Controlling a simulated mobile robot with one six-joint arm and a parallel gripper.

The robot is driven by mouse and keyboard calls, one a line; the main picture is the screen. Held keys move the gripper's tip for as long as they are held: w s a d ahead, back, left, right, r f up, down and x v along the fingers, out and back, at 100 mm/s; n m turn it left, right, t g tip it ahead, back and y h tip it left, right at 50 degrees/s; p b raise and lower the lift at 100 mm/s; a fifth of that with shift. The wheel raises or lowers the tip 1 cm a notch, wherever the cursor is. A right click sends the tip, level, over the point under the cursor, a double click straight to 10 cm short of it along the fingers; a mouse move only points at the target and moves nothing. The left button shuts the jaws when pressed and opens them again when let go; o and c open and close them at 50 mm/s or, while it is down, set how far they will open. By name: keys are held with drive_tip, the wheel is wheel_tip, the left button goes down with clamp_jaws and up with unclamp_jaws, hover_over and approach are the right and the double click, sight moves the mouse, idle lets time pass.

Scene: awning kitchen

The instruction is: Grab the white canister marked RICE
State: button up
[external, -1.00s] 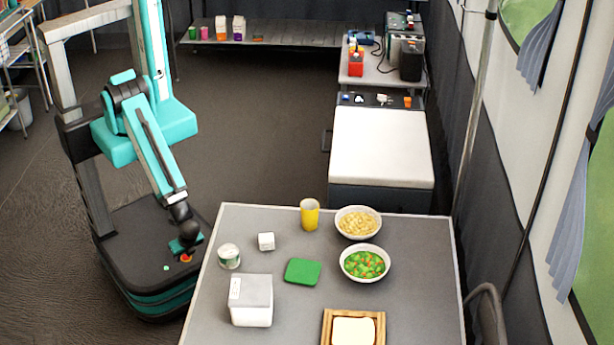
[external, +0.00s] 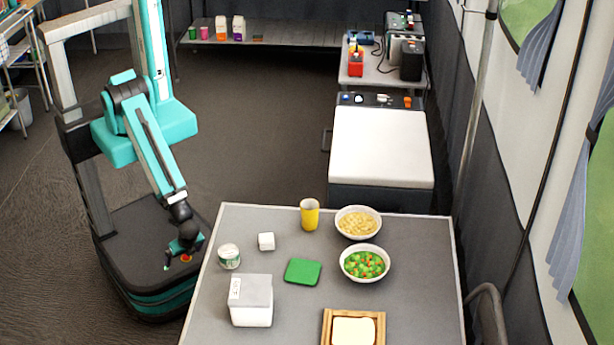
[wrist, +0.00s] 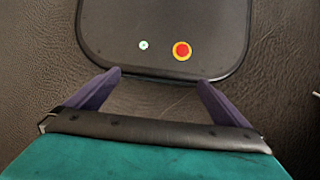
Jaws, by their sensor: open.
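A squarish white canister (external: 252,314) with a grey top stands upright near the left front of the grey table. A small label shows at its upper left, but its lettering is too small to read. My gripper (external: 176,261) hangs over my own base, left of the table and apart from the canister. In the wrist view my gripper (wrist: 160,78) has its two dark fingers spread wide with nothing between them. The canister is not in the wrist view.
A small round tin (external: 229,257) and white cube (external: 266,241) stand behind the canister.

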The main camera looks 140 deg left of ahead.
drive_tip(key=w+d+r+m+t+h+b, duration=0.2)
drive_tip(key=w+d+h+b, duration=0.15)
drive_tip(key=w+d, duration=0.7)
drive_tip(key=w+d+r+m+t+h+b, duration=0.2)
drive_tip(key=w+d+r+h+b, duration=0.15)
drive_tip(key=w+d, duration=0.75)
drive_tip(key=w+d+r+m+t+h+b, duration=0.1)
drive_tip(key=w+d+r+m+h+b, duration=0.15)
drive_tip(key=w+d+r, duration=0.45)
drive_tip(key=w+d+r+m+t+h+b, duration=0.1)
drive_tip(key=w+d+r+m+t+h, duration=0.2)
drive_tip(key=w+r, duration=0.45)
drive_tip(key=s+a+r+m+h+p, duration=0.1)
drive_tip(key=a+r+m+p, duration=0.25)
drive_tip(key=r, duration=0.85)
drive_tip(key=s+a+r+m+h+p, duration=0.1)
drive_tip(key=a+r+m+h+p, duration=0.2)
drive_tip(key=r, duration=1)
drive_tip(key=w+a+n+t+y, duration=0.3)
drive_tip(key=w+a, duration=0.6)
drive_tip(key=a, duration=0.3)
drive_tip(key=w+a+n+t+y+p, duration=0.1)
drive_tip(key=w+a+n+t+y, duration=0.3)
drive_tip(key=w+a, duration=0.6)
drive_tip(key=shift+w+a+n+t+y, duration=0.3)
drive_tip(key=shift+a+n+y, duration=0.2)
drive_tip(key=shift+a, duration=0.5)
